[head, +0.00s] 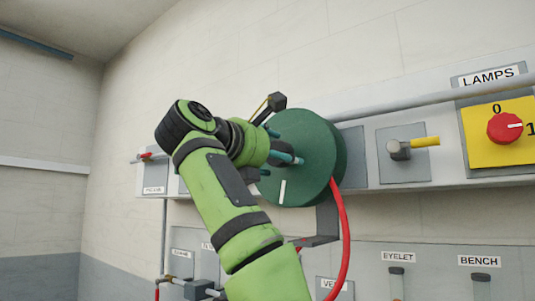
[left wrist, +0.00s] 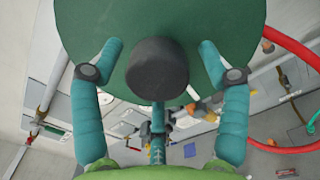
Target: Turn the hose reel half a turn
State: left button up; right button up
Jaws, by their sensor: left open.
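The hose reel (head: 312,150) is a dark green disc on the wall with a white mark low on its face. It fills the top of the left wrist view (left wrist: 240,25). A dark round handle (left wrist: 158,68) stands out from the reel's face. My left gripper (head: 285,147) is in front of the reel. Its teal fingers are open, one on each side of the handle, with a gap to it on both sides in the left wrist view (left wrist: 163,50). My right gripper is out of view.
A red hose (head: 342,235) hangs from the reel's right side. A yellow lever (head: 425,141) and a yellow lamps panel (head: 490,145) with a red knob are to the right. A pipe (head: 410,101) runs along the wall. Labelled fittings are below.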

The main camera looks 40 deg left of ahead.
pick_arm(q)
jog(key=s, duration=1.1)
jog(key=shift+s, duration=0.4)
jog(key=shift+c, duration=0.2)
